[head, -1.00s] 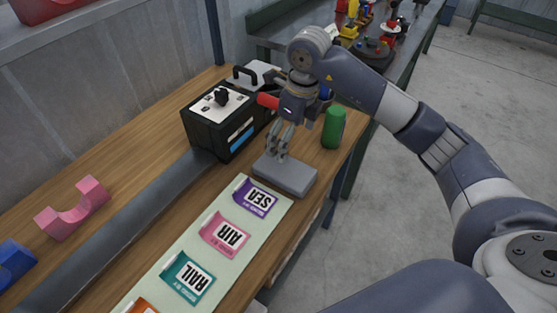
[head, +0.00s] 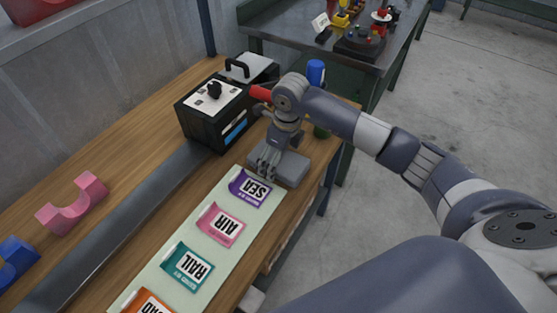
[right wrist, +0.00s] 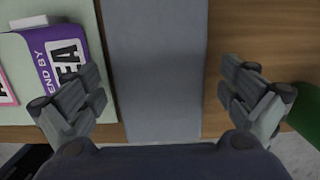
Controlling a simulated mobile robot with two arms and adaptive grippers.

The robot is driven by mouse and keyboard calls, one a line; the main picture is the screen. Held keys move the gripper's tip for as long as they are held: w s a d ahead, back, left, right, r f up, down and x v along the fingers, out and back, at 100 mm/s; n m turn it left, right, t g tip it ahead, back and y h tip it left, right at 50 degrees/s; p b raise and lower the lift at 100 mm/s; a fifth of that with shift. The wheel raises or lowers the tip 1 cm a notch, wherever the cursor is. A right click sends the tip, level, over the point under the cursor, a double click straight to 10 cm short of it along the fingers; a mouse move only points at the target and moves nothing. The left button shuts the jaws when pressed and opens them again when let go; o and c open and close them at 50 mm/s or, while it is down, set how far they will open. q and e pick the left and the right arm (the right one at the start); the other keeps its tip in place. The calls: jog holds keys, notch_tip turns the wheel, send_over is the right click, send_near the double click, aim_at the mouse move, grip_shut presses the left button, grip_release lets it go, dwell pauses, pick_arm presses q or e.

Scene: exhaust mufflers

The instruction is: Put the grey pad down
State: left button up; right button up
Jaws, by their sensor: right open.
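The grey pad (head: 293,171) is a flat slab lying at the right end of the row of cards on the bench, beside the purple SEA card. My right gripper (head: 268,164) is low over it, partly covering it in the head view. In the right wrist view, the open fingers (right wrist: 163,95) stand on either side of the pad (right wrist: 155,75), with a narrow gap showing at the right finger. My left gripper is in neither view.
The pale mat (head: 209,251) carries the SEA (head: 249,188), AIR and RAIL cards. A black box (head: 215,113) stands behind the pad. A green can (right wrist: 305,115) is close to the right finger. A pink cradle (head: 73,204) sits at the left.

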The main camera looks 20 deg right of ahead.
jog(key=c, duration=0.6)
jog(key=shift+c, duration=1.4)
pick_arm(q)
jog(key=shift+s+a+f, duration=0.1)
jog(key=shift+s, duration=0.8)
pick_arm(e)
jog(key=shift+c, duration=0.2)
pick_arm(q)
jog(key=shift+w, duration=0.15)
